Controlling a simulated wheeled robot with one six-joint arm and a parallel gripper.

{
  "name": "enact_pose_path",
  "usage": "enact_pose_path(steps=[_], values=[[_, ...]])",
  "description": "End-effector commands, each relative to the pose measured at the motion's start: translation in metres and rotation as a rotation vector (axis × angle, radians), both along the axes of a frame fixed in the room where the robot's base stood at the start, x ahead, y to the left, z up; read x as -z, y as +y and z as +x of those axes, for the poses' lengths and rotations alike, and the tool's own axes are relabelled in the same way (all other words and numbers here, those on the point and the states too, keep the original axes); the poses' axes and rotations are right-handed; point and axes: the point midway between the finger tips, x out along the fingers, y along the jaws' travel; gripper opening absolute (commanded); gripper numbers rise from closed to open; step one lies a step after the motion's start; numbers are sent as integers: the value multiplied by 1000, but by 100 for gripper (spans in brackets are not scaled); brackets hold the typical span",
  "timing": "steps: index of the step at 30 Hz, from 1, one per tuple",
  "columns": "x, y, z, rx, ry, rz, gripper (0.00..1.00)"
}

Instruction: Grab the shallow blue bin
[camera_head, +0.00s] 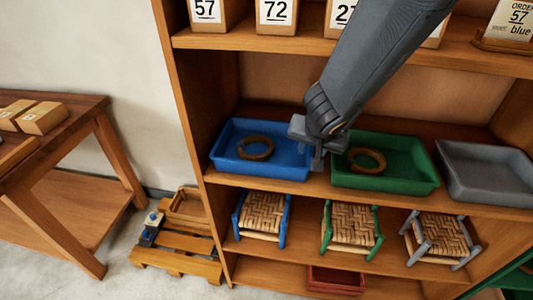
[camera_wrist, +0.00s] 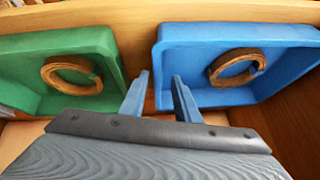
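The shallow blue bin (camera_head: 230,163) sits on the middle shelf, a bark ring lying inside it. It also shows at the upper right of the wrist view (camera_wrist: 292,32). My gripper (camera_head: 318,163) is at the bin's right end, beside the green bin. In the wrist view my gripper (camera_wrist: 160,75) is open, its two fingers apart. The blue bin's near side wall appears between the fingertips there. I cannot tell whether a finger touches it. My wrist partly hides the bin's right end in the head view.
A green bin (camera_head: 417,184) with another ring stands close on the right, then a grey bin (camera_head: 490,190). Woven stools (camera_head: 263,216) stand on the shelf below. Numbered boxes (camera_head: 276,15) line the shelf above. The shelf's left side panel is near the blue bin.

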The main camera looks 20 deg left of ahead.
Motion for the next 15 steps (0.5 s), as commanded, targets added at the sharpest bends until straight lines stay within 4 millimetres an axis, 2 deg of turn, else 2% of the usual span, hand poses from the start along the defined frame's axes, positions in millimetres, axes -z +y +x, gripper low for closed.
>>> enact_pose_path(steps=[1,6,15], values=[[9,1,5,1,1,0,29],[28,4,16,1,1,0,29],[31,6,19,-1,0,1,29]])
